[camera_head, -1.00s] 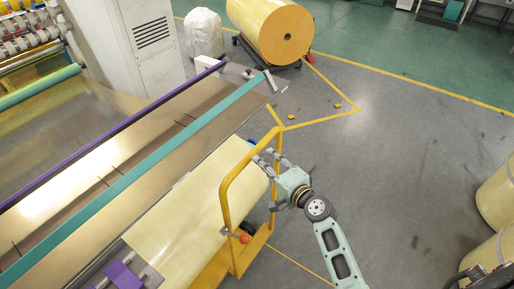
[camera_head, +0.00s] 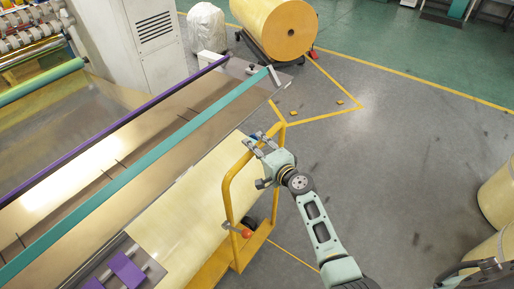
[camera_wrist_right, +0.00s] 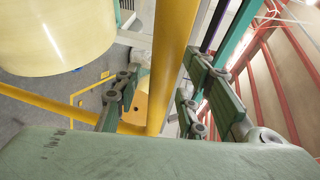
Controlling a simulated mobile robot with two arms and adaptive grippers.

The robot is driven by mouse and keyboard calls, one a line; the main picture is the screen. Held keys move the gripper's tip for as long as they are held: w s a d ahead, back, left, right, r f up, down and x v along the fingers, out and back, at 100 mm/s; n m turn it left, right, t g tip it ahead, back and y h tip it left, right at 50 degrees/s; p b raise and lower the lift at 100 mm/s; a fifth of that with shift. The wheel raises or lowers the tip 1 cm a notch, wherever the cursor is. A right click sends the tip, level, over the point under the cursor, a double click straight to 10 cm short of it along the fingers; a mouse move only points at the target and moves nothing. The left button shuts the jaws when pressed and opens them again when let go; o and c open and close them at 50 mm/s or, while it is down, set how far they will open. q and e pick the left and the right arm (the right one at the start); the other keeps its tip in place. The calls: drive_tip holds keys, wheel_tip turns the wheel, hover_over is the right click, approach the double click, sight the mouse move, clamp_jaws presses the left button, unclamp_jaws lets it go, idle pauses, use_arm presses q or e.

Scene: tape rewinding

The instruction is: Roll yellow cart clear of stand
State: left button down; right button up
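The yellow cart (camera_head: 228,203) has a tall tubular handle frame and stands at the right side of the machine table (camera_head: 130,145). A large pale yellow roll (camera_head: 188,222) lies just left of the handle frame, alongside the table. A purple bracket (camera_head: 126,268) with grey shafts is at the lower left end of the roll; I cannot tell if it belongs to the stand. My right gripper (camera_head: 260,143) is at the upper part of the handle frame. In the right wrist view its fingers are apart, with a yellow bar (camera_wrist_right: 173,65) between them.
Grey floor (camera_head: 385,175) to the right of the cart is open. Pale rolls (camera_head: 497,195) stand at the right edge. Another large yellow roll (camera_head: 275,30) rests on a dark dolly at the back. Yellow floor lines (camera_head: 335,112) run behind the cart.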

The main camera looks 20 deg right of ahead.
clamp_jaws()
drive_tip(key=shift+s+f, duration=0.1)
drive_tip(key=shift+f, duration=0.1)
idle(0.5)
